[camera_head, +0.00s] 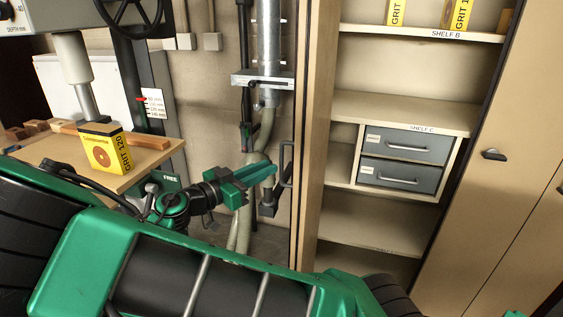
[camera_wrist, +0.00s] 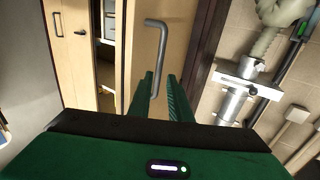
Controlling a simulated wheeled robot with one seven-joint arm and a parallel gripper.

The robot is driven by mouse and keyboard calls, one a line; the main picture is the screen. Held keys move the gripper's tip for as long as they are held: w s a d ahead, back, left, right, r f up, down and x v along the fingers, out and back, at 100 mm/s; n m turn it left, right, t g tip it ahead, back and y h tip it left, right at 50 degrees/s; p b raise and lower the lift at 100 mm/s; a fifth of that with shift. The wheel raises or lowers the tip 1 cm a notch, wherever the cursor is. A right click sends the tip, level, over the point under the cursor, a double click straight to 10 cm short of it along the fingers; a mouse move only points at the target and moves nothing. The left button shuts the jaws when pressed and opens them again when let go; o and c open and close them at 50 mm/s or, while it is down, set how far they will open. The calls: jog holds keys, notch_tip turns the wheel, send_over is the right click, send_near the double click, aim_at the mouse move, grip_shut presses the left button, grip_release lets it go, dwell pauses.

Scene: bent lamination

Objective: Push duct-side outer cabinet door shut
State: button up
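The duct-side outer cabinet door (camera_head: 317,120) stands open at the left of the cabinet, seen nearly edge-on. Its dark bar handle (camera_head: 285,165) faces the duct. In the wrist view the door's tan face (camera_wrist: 140,40) is ahead, with the grey bar handle (camera_wrist: 154,55) upright on it. My gripper (camera_head: 268,172) is just left of the handle in the head view. In the wrist view my gripper's green fingers (camera_wrist: 161,78) are apart, and the handle's lower end overlaps the left finger. I cannot tell whether they touch.
The open cabinet has shelves (camera_head: 405,110) and two grey drawers (camera_head: 405,147). Another tan door (camera_head: 490,190) is at the right. The metal duct (camera_head: 268,45) runs down the wall left of the open door. A wooden bench (camera_head: 140,160) holds a yellow grit box (camera_head: 108,150).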

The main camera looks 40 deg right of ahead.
aim_at(281, 161)
jog(key=d, duration=0.4)
jog(key=w+d, duration=0.1)
jog(key=d, duration=0.1)
jog(key=shift+d, duration=0.35)
jog(key=shift+c, duration=0.6)
grip_shut()
jog(key=shift+s+d, duration=0.1)
jog(key=shift+d, duration=0.15)
